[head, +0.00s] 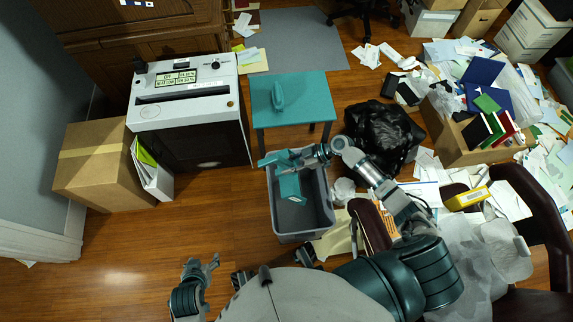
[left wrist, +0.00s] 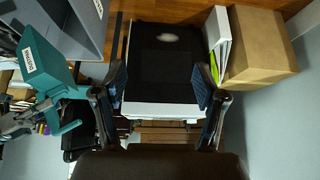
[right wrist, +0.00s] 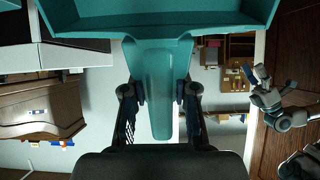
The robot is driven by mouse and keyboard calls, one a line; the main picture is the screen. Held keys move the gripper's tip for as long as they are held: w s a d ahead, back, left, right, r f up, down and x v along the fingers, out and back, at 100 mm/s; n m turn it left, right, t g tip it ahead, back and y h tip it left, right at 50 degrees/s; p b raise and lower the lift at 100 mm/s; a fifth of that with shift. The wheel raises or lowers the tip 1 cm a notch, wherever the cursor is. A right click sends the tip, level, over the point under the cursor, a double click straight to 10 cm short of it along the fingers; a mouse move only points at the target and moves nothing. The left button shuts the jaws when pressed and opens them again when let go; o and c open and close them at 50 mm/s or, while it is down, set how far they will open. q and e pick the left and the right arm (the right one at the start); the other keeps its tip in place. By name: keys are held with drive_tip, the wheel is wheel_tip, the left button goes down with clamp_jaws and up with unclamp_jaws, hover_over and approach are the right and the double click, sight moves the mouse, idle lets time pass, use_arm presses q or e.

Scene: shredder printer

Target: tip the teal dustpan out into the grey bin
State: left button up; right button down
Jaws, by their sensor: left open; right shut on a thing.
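The teal dustpan (head: 290,188) is over the open top of the grey bin (head: 276,222) and appears steeply tilted. A white label shows on it in the left wrist view (left wrist: 52,72). My right gripper (head: 318,155) is shut on its handle; in the right wrist view the handle (right wrist: 160,95) lies between both fingers and the pan extends beyond. Whether anything is in the pan is hidden. The bin floor is partly hidden by the dustpan. My left gripper (head: 203,266) is open and empty, low at the left, away from the bin; its spread fingers show in the left wrist view (left wrist: 161,85).
A teal table (head: 312,92) with a teal object on it stands behind the bin. A shredder (head: 190,115) and cardboard box (head: 98,165) stand left. A black bag (head: 385,135) and paper clutter lie right. The wooden floor left of the bin is clear.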

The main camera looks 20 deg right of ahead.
drive_tip(key=shift+s+d+r+y+b, duration=0.1)
drive_tip(key=shift+d+y+b, duration=0.2)
drive_tip(key=shift+d+b, duration=0.15)
drive_tip(key=shift+s+d+r+b, duration=0.1)
drive_tip(key=shift+d+r+b, duration=0.05)
drive_tip(key=shift+d+b, duration=0.2)
use_arm(q)
drive_tip(key=w+d+r+t+h, duration=0.1)
drive_tip(key=w+d+r+t, duration=0.1)
drive_tip(key=w, duration=0.4)
drive_tip(key=shift+w+d+r+t, duration=0.2)
drive_tip(key=shift+r+t, duration=0.25)
drive_tip(key=shift+t, duration=0.65)
use_arm(e)
drive_tip(key=shift+d+r+y, duration=0.15)
drive_tip(key=shift+d+y, duration=0.05)
drive_tip(key=shift+y, duration=0.1)
use_arm(q)
drive_tip(key=shift+b, duration=0.3)
